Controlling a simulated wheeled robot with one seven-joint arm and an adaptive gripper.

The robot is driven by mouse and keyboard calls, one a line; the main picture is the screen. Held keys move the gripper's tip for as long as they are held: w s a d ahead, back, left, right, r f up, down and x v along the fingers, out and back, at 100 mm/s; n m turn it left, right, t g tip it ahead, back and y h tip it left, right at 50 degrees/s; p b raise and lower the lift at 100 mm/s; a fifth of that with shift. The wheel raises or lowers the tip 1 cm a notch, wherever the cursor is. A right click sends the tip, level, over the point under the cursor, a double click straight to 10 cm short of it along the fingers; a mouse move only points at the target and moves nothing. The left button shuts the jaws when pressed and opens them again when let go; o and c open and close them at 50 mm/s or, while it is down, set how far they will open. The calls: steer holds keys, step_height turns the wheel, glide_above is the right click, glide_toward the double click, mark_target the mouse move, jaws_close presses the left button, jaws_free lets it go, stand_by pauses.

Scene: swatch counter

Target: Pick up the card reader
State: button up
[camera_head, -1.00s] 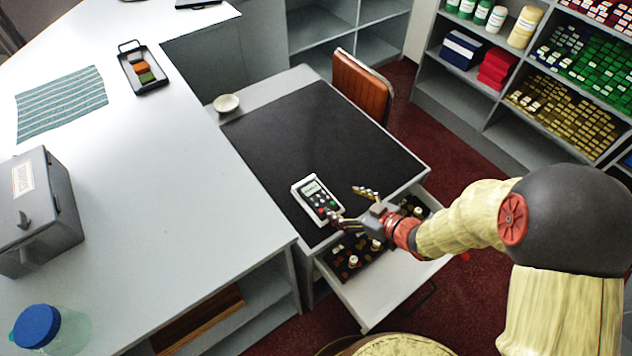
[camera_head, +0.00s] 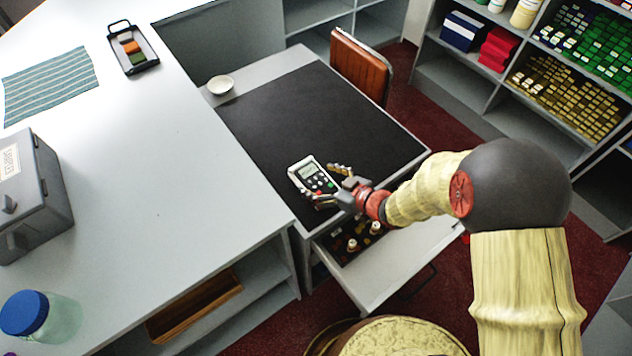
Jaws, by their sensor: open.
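The card reader (camera_head: 311,177) is a small white and dark device with a grey screen and red and green keys. It lies on the black mat (camera_head: 320,110) of the lower desk, near the mat's front edge. My gripper (camera_head: 325,184) is open at the reader's front right end. One finger is at the reader's lower edge and the other is by its right side. I cannot tell whether either finger touches it.
An open drawer (camera_head: 385,275) with small bottles lies below my gripper. A small bowl (camera_head: 220,85) stands at the desk's back left. An orange chair (camera_head: 359,68) is behind the desk. The white counter (camera_head: 170,190) is at the left, with a grey box (camera_head: 35,200).

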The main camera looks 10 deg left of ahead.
steer(key=shift+c, duration=0.5)
steer(key=c, duration=1.5)
steer(key=shift+o, duration=0.2)
steer(key=shift+r, duration=0.1)
